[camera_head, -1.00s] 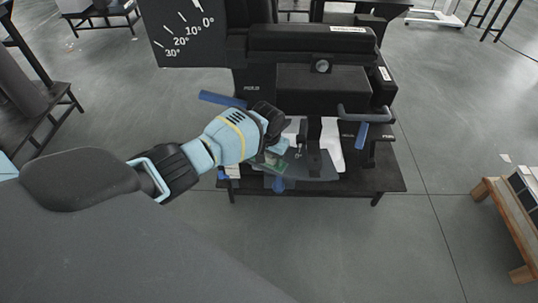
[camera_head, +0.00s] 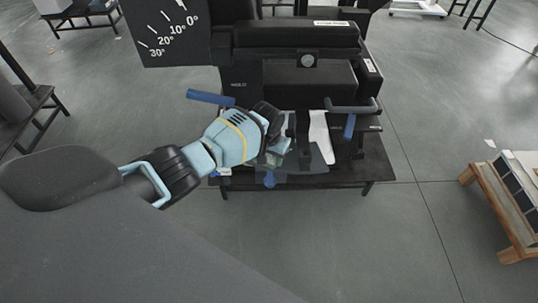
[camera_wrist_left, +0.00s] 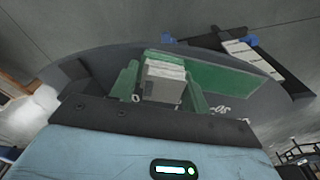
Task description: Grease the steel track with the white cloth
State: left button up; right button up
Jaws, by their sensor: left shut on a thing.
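My left gripper (camera_head: 278,147) reaches in from the left over the low front of the black machine. In the left wrist view its green fingers (camera_wrist_left: 164,86) are shut on a pale, layered block that looks like the folded white cloth (camera_wrist_left: 165,78). In the head view the hand mostly hides that cloth. A white strip (camera_head: 319,133) lies on the machine just right of the gripper, apart from it. I cannot tell for sure which part is the steel track, or whether the cloth touches it. My right gripper is not in view.
The black machine (camera_head: 310,80) stands on a dark table (camera_head: 375,170). Blue handles stick out at its left (camera_head: 210,97) and right (camera_head: 350,126), and a blue knob (camera_head: 269,180) sits at the front. A wooden stand (camera_head: 490,200) is at right. The floor in front is clear.

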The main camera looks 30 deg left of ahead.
aim_at(253, 155)
pick_arm(q)
jog(key=shift+w+d, duration=0.1)
jog(key=shift+d, duration=1.3)
jog(key=shift+a, duration=1.7)
jog(key=shift+a+p, duration=0.1)
jog(key=shift+p, duration=0.2)
jog(key=shift+s+a, duration=0.2)
jog(key=shift+a, duration=1.3)
jog(key=shift+a, duration=0.1)
jog(key=shift+a, duration=0.45)
jog(key=shift+s+a, duration=0.1)
jog(key=shift+a, duration=0.9)
